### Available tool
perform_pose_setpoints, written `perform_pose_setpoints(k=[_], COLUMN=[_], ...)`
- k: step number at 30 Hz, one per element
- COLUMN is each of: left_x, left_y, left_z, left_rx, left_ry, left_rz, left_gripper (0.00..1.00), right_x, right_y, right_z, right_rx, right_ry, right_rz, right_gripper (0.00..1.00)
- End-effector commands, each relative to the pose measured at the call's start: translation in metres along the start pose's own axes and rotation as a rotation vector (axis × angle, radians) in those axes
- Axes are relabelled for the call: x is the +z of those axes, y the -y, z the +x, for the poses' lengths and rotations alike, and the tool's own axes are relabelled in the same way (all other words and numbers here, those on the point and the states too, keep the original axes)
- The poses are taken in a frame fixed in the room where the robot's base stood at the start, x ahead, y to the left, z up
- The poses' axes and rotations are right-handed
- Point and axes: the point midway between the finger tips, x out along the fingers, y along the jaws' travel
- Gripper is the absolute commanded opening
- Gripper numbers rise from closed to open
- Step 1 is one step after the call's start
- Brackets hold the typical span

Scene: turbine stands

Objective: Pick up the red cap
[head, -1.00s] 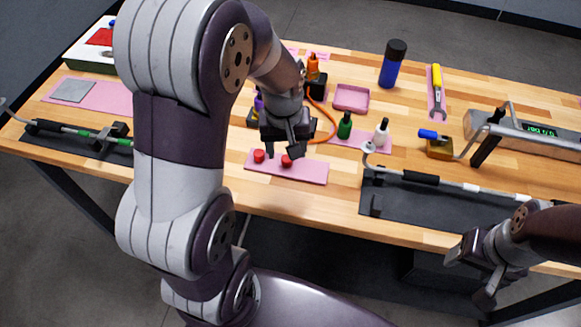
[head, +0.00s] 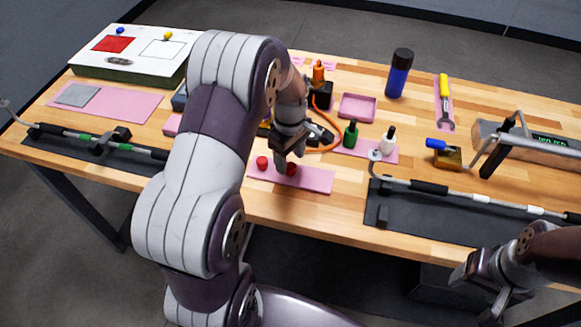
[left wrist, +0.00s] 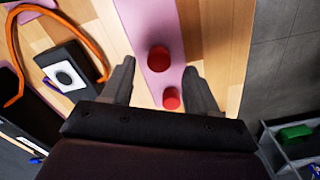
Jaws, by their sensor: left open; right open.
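Two small red caps stand on a narrow pink mat (head: 316,182) near the table's front edge: a left one (head: 262,162) and a right one (head: 292,169). My left gripper (head: 286,160) points down at the right cap, and its fingers partly cover that cap in the head view. In the left wrist view, the left gripper (left wrist: 161,88) is open. One cap (left wrist: 159,59) lies at the upper middle and the other (left wrist: 171,98) shows lower, between the fingers in the picture; no contact is visible. My right gripper (head: 487,285) is open and empty off the front edge at right.
A dark stand with a rod (head: 430,187) lies to the right. Bare wood borders the mat's front.

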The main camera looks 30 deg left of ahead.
Motion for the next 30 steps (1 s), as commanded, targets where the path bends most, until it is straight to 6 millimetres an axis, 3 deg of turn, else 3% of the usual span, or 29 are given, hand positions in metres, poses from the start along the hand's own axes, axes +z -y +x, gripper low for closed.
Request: perform_pose_setpoints(k=[6, 12, 15, 18, 30], left_x=[0.001, 0.001, 0.001, 0.001, 0.001], left_y=[-0.001, -0.001, -0.001, -0.001, -0.002], left_z=[0.029, 0.030, 0.030, 0.030, 0.023], left_rx=[0.001, 0.002, 0.002, 0.002, 0.005], left_ry=[0.000, 0.000, 0.000, 0.000, -0.002], left_rz=[0.001, 0.001, 0.002, 0.002, 0.002], left_gripper=[0.59, 0.59, 0.26, 0.00, 0.00], right_x=[-0.001, -0.001, -0.001, -0.001, 0.000], right_y=[0.000, 0.000, 0.000, 0.000, 0.000], right_z=[-0.006, -0.005, -0.005, -0.005, -0.004], right_rx=[0.000, 0.000, 0.000, 0.000, 0.000], right_ry=[0.000, 0.000, 0.000, 0.000, 0.000], right_rz=[0.000, 0.000, 0.000, 0.000, 0.000], right_gripper=[0.65, 0.65, 0.65, 0.65, 0.65])
